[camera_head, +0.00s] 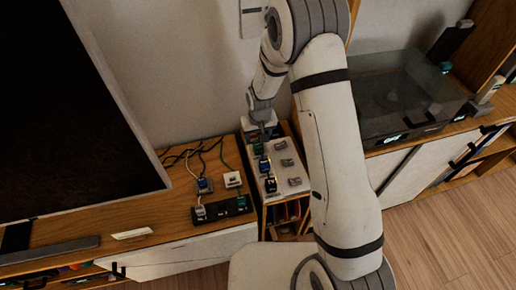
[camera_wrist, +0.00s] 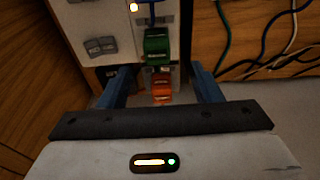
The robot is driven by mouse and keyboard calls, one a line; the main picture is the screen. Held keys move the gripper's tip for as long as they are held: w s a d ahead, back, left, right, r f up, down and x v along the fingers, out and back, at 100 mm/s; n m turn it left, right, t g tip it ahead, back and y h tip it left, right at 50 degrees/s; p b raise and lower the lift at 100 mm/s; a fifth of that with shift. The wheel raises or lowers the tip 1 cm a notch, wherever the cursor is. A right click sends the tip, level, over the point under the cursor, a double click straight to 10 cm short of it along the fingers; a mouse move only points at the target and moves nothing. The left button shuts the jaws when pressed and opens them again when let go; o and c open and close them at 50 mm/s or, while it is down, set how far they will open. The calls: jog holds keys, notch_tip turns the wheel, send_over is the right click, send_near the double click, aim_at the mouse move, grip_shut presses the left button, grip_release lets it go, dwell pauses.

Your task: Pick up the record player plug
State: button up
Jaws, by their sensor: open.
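A white power strip (camera_head: 292,170) with grey switches stands on a narrow shelf unit and holds a row of plugs. In the head view a green plug (camera_head: 258,148), a blue plug (camera_head: 264,164) and a dark plug (camera_head: 270,184) show. My gripper (camera_head: 262,126) is over the strip's far end. In the wrist view my gripper (camera_wrist: 162,92) is open, with blue fingers on both sides of an orange plug (camera_wrist: 162,85). A green plug (camera_wrist: 157,42) sits just beyond it. No plug label is readable, so I cannot tell which is the record player's.
A black power strip (camera_head: 222,208) with plugs lies on the wooden TV stand (camera_head: 160,222) at left, near a large dark screen (camera_head: 70,110). A record player (camera_head: 400,95) with a dark cover is on the right cabinet. Loose cables (camera_wrist: 265,55) run beside the white strip.

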aim_at(258, 145)
jog(key=shift+w+f+p, duration=0.15)
jog(key=shift+f, duration=1.1)
jog(key=shift+w+f+p, duration=0.1)
jog(key=shift+w+f, duration=0.1)
jog(key=shift+f, duration=1.1)
jog(key=shift+w+f+p, duration=0.15)
jog(key=shift+f, duration=1.1)
jog(key=shift+c, duration=0.5)
jog(key=c, duration=1)
